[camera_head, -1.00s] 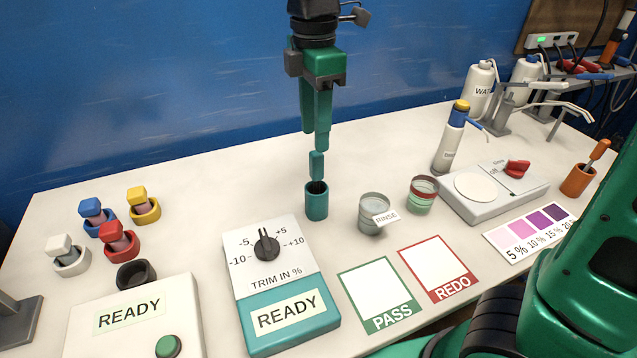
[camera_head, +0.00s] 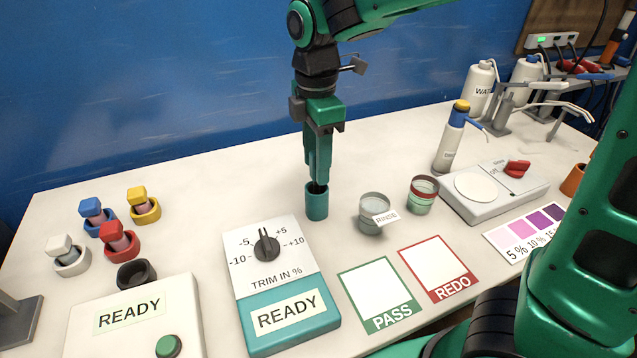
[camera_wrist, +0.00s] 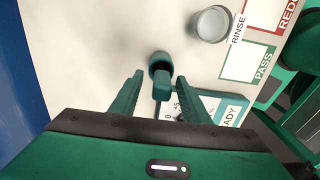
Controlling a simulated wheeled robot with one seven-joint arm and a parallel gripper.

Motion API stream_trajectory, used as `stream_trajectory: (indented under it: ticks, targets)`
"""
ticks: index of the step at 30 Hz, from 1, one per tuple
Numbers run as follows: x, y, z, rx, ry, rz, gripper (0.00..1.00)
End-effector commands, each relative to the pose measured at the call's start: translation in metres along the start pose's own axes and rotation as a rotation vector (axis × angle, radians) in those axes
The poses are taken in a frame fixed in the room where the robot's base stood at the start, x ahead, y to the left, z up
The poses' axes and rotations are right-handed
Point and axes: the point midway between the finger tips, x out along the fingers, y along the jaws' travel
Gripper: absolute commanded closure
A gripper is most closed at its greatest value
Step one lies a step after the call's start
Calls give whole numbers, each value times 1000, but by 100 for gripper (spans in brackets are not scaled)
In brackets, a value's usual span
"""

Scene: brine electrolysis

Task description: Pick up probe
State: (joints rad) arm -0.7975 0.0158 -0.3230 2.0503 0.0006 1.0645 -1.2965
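The teal probe (camera_wrist: 162,86) stands in a teal cup-shaped holder (camera_head: 316,204), which also shows in the wrist view (camera_wrist: 159,58). In the wrist view my gripper (camera_wrist: 160,77) is open, with one finger on each side of the probe's top and a gap visible on both sides. In the head view my gripper (camera_head: 318,180) points straight down just above the holder, and its fingers hide most of the probe.
A trim box with a dial (camera_head: 266,246) stands in front of the holder. A rinse cup (camera_head: 372,206) and a banded cup (camera_head: 422,196) stand to its right. PASS (camera_head: 376,290) and REDO (camera_head: 434,266) cards lie in front. The table behind is clear.

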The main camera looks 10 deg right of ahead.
Motion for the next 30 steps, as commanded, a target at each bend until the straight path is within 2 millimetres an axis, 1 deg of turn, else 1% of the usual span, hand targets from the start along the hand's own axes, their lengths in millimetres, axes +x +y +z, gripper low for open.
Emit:
stream_trajectory:
  ticks: [1,2,3,5,6,14,17,20,27,30]
  targets:
    - [0,0,0,0,0,0,67]
    - [0,0,0,0,0,0,75]
    - [0,0,0,0,0,0,84]
    - [0,0,0,0,0,0,98]
    - [0,0,0,0,0,0,100]
    - [-1,0,0,1,0,0,100]
    - [-7,0,0,1,0,1,100]
    - [-21,1,1,3,1,2,100]
    - [-66,1,0,2,1,3,100]
    - [-82,1,0,2,1,2,100]
